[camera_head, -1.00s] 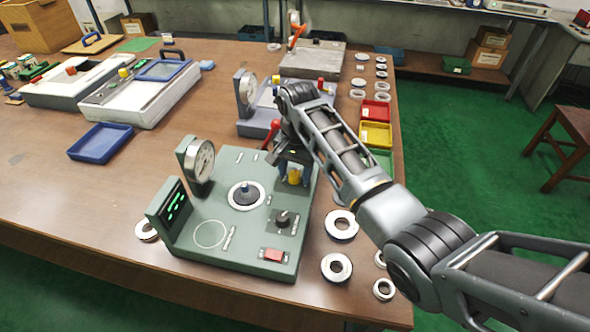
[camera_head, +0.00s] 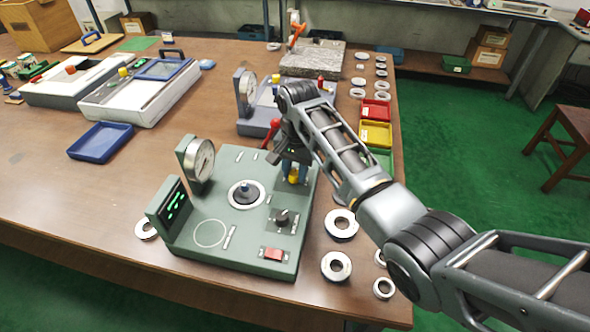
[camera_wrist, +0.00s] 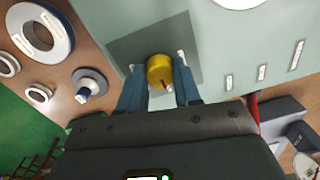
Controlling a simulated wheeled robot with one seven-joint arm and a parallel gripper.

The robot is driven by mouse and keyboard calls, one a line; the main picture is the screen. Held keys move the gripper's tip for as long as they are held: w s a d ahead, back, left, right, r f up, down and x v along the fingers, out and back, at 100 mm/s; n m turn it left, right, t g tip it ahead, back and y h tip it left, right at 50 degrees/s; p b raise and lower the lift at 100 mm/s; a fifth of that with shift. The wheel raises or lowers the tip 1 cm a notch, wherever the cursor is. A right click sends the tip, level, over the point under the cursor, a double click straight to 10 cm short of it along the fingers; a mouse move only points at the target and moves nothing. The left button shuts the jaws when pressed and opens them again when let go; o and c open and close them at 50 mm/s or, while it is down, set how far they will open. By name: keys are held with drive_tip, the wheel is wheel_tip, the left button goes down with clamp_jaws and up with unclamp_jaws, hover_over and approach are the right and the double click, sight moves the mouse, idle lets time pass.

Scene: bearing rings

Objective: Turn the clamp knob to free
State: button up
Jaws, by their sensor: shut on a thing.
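The yellow clamp knob (camera_head: 293,177) stands on the right side of the green bearing-test panel (camera_head: 200,260). In the wrist view the knob (camera_wrist: 159,69) sits between my two blue fingers on a darker grey patch, with a small pale mark on its near side. My gripper (camera_head: 295,170) is shut on the knob from above, one finger on each side. In the wrist view my gripper (camera_wrist: 158,78) shows both fingertips beside it. Small white labels lie left and right of the knob; their text is too small to read.
On the same panel are a dial gauge (camera_head: 200,160), a spindle (camera_head: 245,194), a black knob (camera_head: 283,217) and a red switch (camera_head: 273,254). A red-knobbed lever (camera_head: 270,131) stands close behind my gripper. Several rings, such as one ring (camera_head: 341,224), lie at right.

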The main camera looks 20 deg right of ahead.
drive_tip(key=n, duration=0.4)
drive_tip(key=shift+n, duration=0.4)
drive_tip(key=n, duration=0.4)
drive_tip(key=shift+n, duration=0.3)
drive_tip(key=n, duration=0.4)
drive_tip(key=shift+w+n, duration=0.1)
drive_tip(key=shift+n, duration=2)
drive_tip(key=o, duration=1)
drive_tip(key=shift+o, duration=0.2)
